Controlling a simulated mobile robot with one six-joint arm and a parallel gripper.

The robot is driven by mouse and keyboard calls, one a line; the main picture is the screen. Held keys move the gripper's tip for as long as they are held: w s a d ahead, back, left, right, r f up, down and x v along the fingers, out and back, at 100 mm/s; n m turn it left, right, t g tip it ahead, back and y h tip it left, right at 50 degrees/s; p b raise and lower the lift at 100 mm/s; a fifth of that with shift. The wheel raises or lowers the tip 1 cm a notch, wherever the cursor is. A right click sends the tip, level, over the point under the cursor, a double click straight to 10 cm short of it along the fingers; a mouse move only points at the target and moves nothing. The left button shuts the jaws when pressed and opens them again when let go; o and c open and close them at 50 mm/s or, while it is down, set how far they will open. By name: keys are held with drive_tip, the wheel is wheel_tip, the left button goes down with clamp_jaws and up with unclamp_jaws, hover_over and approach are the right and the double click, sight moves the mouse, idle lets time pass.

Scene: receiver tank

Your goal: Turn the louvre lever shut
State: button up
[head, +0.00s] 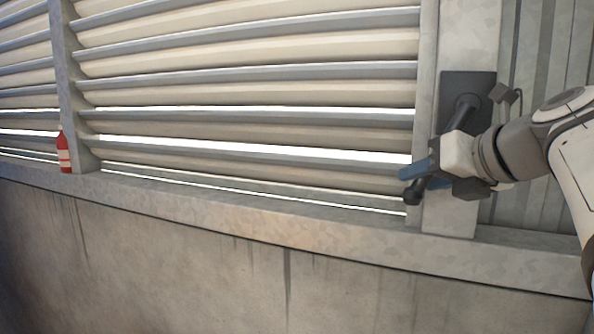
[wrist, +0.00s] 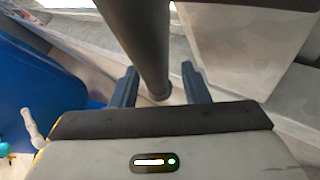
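The louvre lever (head: 466,106) is a thick dark bar on a dark plate (head: 480,86) on the post at the right. It slants down and left, and its dark end shows below my gripper. My gripper (head: 424,172) is at the lever's lower part and hides its middle. In the wrist view the lever (wrist: 140,40) runs between the two fingers of my gripper (wrist: 158,85). The fingers stand apart on either side of it, with a visible gap at the right finger. The louvre slats (head: 250,88) are tilted, with bright slits between several of them.
A red bottle-like object (head: 64,152) stands on the ledge (head: 200,203) at the far left. A stained concrete wall (head: 180,255) lies below the ledge. In the wrist view a large blue surface (wrist: 35,90) is at the left.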

drive_tip(key=shift+r, duration=0.1)
drive_tip(key=shift+s, duration=0.1)
drive_tip(key=shift+s+d+r, duration=0.15)
drive_tip(key=shift+s, duration=0.05)
drive_tip(key=b+v, duration=0.1)
drive_tip(key=v, duration=0.6)
drive_tip(key=shift+b, duration=0.4)
